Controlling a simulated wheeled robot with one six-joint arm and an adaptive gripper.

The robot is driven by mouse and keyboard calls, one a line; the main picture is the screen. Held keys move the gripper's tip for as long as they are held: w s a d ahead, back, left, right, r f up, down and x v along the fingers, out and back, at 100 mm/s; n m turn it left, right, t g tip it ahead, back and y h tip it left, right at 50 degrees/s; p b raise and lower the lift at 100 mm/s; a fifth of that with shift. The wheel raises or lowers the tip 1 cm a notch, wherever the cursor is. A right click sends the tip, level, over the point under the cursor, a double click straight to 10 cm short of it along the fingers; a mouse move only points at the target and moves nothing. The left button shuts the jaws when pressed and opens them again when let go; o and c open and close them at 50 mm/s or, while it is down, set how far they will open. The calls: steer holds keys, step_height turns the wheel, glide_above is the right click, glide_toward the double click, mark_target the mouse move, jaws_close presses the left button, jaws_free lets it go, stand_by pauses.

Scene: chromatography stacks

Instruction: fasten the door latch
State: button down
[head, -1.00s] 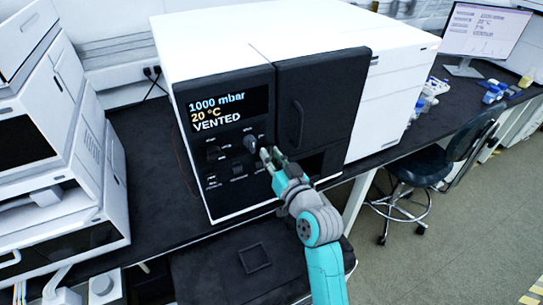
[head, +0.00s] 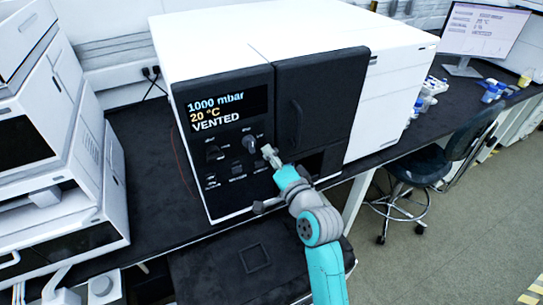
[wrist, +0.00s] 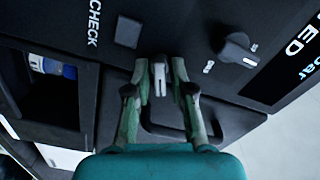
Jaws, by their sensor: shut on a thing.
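The door (head: 322,100) is a black panel at the front right of the white instrument, and it looks closed. It has a curved handle (head: 297,118), which also shows behind my fingers in the wrist view (wrist: 160,130). My gripper (head: 270,153) is at the door's left edge, beside the control panel. In the wrist view its green fingers (wrist: 159,68) are closed around a small pale grey tab (wrist: 159,80), which looks like the door latch.
A dark knob (head: 249,141) sits just left of my gripper; it also shows in the wrist view (wrist: 238,50). The display (head: 228,108) reads VENTED. White stacked instruments (head: 60,170) stand at the left. A chair (head: 425,170) is at the right.

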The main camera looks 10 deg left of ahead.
steer(key=shift+f+m, duration=0.1)
steer(key=shift+m, duration=2.2)
steer(key=c, duration=1.2)
jaws_free()
steer(key=shift+d, duration=0.1)
steer(key=shift+s, duration=0.1)
steer(key=v, duration=1.2)
